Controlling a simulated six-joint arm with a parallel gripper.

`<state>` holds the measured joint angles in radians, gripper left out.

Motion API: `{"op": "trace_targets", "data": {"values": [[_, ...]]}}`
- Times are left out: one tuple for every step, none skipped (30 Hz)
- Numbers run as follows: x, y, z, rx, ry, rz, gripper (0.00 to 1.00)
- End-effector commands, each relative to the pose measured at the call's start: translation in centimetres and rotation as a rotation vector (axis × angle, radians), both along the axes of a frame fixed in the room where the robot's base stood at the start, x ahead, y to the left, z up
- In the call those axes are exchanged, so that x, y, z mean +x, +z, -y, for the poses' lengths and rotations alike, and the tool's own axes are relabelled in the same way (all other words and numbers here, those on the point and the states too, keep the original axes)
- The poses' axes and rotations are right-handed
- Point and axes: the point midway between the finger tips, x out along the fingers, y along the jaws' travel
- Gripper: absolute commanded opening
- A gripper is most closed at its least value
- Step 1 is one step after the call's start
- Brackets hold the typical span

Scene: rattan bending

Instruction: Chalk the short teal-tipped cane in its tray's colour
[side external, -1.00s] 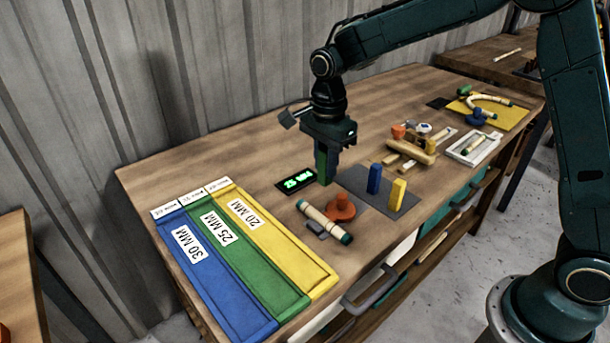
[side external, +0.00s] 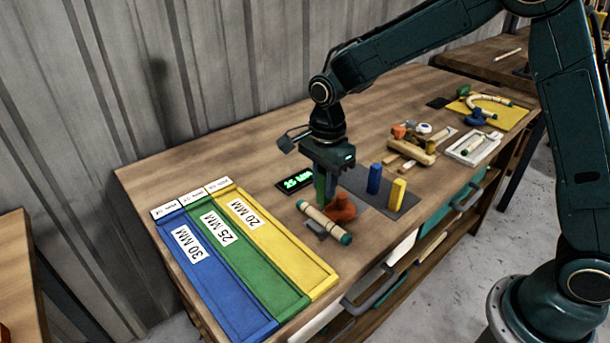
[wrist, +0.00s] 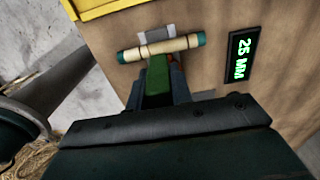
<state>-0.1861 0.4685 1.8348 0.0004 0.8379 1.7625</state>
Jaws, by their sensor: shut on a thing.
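The short teal-tipped cane (side external: 322,221) is pale with darker bands and rests across a grey holder near the bench's front edge. It also shows in the wrist view (wrist: 160,47). My gripper (side external: 325,188) is shut on a green chalk block (wrist: 157,76), which points down just behind the cane. In the wrist view the chalk's end appears close to the cane's middle; I cannot tell whether they touch. The display (side external: 295,182) reads 25 MM. The green tray (side external: 250,270) is labelled 25 MM, between the blue 30 MM tray (side external: 212,283) and yellow 20 MM tray (side external: 285,250).
An orange clamp (side external: 342,208) stands right beside the cane. A blue block (side external: 375,178) and a yellow block (side external: 397,193) stand on a grey mat (side external: 400,210). Wooden tools (side external: 412,150) and a white tray (side external: 472,148) lie farther right. The bench's back middle is clear.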

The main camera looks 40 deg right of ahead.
Motion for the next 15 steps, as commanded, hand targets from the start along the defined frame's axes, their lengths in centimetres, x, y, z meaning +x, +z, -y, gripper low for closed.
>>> {"op": "trace_targets", "data": {"values": [[-0.1,-0.5,0.0,-0.001,0.0,-0.004,0.07],[-0.1,-0.8,0.0,-0.001,0.0,-0.004,0.07],[-0.1,-1.1,0.0,0.0,0.0,-0.002,0.07],[-0.1,-1.3,0.0,0.0,0.0,-0.002,0.07],[-0.1,-1.5,0.0,0.0,0.0,-0.002,0.07],[-0.1,-1.8,0.0,-0.001,0.0,-0.003,0.07],[0.0,-2.0,0.0,-0.001,0.0,-0.003,0.07],[0.0,-2.2,0.0,0.0,0.0,-0.002,0.07],[0.0,-2.4,0.0,0.0,0.0,-0.002,0.07],[0.0,-2.6,0.0,0.0,0.0,-0.002,0.07],[0.0,-2.7,0.0,0.0,0.0,-0.002,0.07],[0.0,-2.9,0.0,0.0,0.0,-0.002,0.07],[0.0,-3.0,0.0,0.0,0.0,-0.001,0.07],[0.0,-3.1,0.0,0.0,0.0,-0.001,0.07],[0.0,-3.2,0.0,0.0,0.0,-0.001,0.07]]}}
